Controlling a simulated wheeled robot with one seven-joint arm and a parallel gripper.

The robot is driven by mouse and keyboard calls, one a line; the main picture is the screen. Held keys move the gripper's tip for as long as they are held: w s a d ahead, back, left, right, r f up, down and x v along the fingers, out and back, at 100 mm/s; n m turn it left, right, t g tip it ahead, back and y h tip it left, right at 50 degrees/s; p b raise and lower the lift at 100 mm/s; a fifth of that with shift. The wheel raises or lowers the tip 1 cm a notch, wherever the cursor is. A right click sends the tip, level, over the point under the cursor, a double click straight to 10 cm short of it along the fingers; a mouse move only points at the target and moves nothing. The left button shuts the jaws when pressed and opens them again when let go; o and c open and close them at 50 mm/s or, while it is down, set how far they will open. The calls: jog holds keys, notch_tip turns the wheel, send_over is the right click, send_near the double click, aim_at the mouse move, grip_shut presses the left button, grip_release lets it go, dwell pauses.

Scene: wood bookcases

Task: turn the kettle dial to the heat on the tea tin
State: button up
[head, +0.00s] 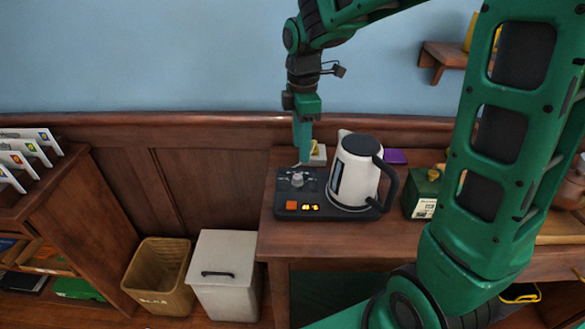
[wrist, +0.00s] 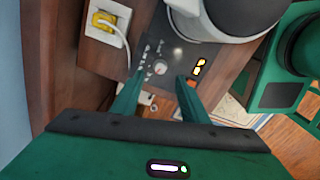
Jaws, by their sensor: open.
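The kettle (head: 356,170) is white with a black lid and handle. It stands on the right part of a dark base (head: 330,212). The dial (head: 297,180) is a small light knob on the base's left part, with marks around it; it also shows in the wrist view (wrist: 160,68). My gripper (head: 301,160) points down just above the dial. In the wrist view its two fingers (wrist: 158,90) are apart, with the dial beyond and between their tips. The tea tin (head: 427,193) is dark green with a pale label, right of the kettle; its print is too small to read.
An orange switch (head: 291,205) and a lit yellow display (head: 310,207) are on the base's front. A wall socket with a yellow plug (wrist: 104,20) is behind the base. A purple item (head: 395,156) lies behind the kettle. Two bins (head: 222,272) stand left of the desk.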

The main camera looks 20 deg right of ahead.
aim_at(297, 176)
jog(key=f, duration=0.6)
jog(key=a+f, duration=0.1)
jog(key=f, duration=0.2)
jog(key=shift+f, duration=0.2)
grip_shut()
